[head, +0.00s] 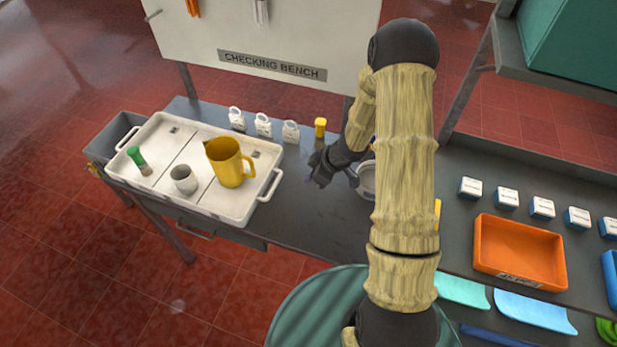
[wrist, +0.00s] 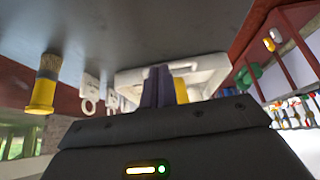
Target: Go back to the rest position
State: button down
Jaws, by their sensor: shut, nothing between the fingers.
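My gripper (head: 322,168) is shut and empty above the dark grey bench top (head: 300,215), to the right of the white tray. It is partly dark against the bench, below my bent arm. In the wrist view its dark fingers (wrist: 162,88) are together, with the white tray (wrist: 215,75) behind them. No object is between the fingers.
The white tray (head: 235,212) holds a yellow mug (head: 228,163), a grey cup (head: 184,179) and a green-topped item (head: 138,160). White tags (head: 263,125) and a yellow item (head: 320,127) stand behind. A round pale dish (head: 366,180) is partly hidden by my arm. An orange tray (head: 520,252) lies right.

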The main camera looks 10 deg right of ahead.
jog(key=shift+s+r, duration=0.1)
jog(key=shift+s, duration=0.05)
jog(key=s+d+r+m+t+h, duration=0.1)
jog(key=s+d+r+m+h, duration=0.15)
jog(key=r, duration=0.35)
jog(key=s+d+r+m+h, duration=0.1)
jog(key=d+r+m+h, duration=0.1)
jog(key=r+m+h, duration=0.3)
jog(key=s+a+r+m+y, duration=0.1)
jog(key=s+r+m, duration=0.1)
jog(key=s+r, duration=0.2)
jog(key=s+a+r+m+g+y+b, duration=0.1)
jog(key=s+r+m, duration=0.1)
jog(key=s, duration=0.7)
jog(key=shift+s+r+g, duration=0.3)
jog(key=shift+s+r, duration=0.1)
jog(key=shift+r, duration=0.5)
